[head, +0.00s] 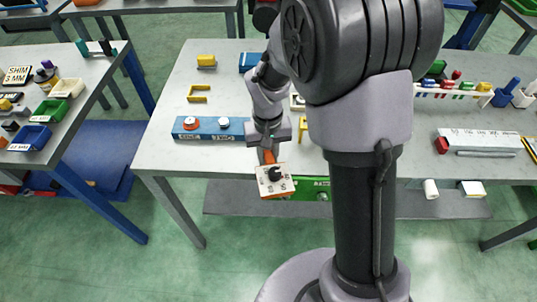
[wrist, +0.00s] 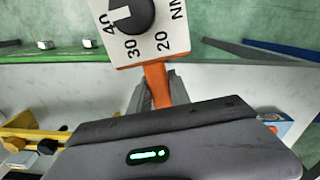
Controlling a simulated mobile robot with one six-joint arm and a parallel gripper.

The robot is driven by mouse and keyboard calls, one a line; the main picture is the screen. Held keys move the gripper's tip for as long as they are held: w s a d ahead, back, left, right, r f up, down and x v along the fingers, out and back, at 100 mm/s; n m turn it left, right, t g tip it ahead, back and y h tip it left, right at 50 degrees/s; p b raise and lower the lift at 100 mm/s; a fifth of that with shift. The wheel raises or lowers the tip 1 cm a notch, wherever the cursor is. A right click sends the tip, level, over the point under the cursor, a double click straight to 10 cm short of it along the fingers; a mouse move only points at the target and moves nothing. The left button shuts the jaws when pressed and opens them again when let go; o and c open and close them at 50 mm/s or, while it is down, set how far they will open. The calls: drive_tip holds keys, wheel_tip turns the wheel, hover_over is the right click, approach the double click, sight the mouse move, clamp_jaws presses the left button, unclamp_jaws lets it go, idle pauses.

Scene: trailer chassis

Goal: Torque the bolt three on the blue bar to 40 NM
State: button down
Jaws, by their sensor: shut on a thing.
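My gripper (head: 270,142) is shut on the orange handle (wrist: 158,86) of a torque tool. The tool's white dial plate (head: 275,180) hangs past the table's front edge in the head view. In the wrist view the dial (wrist: 140,40) shows 20, 30, 40 and NM around a black knob (wrist: 132,14). The knob's white mark points left, close to the 40. The blue bar (head: 208,136) lies on the table left of my gripper, with a red-topped piece (head: 192,122) and a pale round piece (head: 224,122) on it. My arm may hide its right end; I cannot make out bolt three.
A green bar (head: 312,197) sits low at the table's front, partly behind the dial. Yellow parts (head: 199,94) and a blue box (head: 250,62) stand behind the blue bar. A grey tray (head: 480,141) lies to the right. A side table (head: 76,88) stands left across a floor gap.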

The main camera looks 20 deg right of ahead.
drive_tip(key=shift+a, duration=0.1)
drive_tip(key=shift+w+a+m+b, duration=0.2)
drive_tip(key=shift+a+m+b, duration=0.2)
drive_tip(key=shift+a+m, duration=0.65)
drive_tip(key=shift+a, duration=0.1)
drive_tip(key=shift+w+a+m+b, duration=0.2)
drive_tip(key=shift+a+m, duration=0.25)
drive_tip(key=shift+a, duration=0.15)
drive_tip(key=shift+w+a+m+b, duration=0.1)
drive_tip(key=shift+w+a+m, duration=0.05)
drive_tip(key=shift+a+m, duration=0.35)
drive_tip(key=shift+a, duration=0.1)
drive_tip(key=shift+w+a+m, duration=0.3)
drive_tip(key=shift+a, duration=0.15)
drive_tip(key=shift+d, duration=0.2)
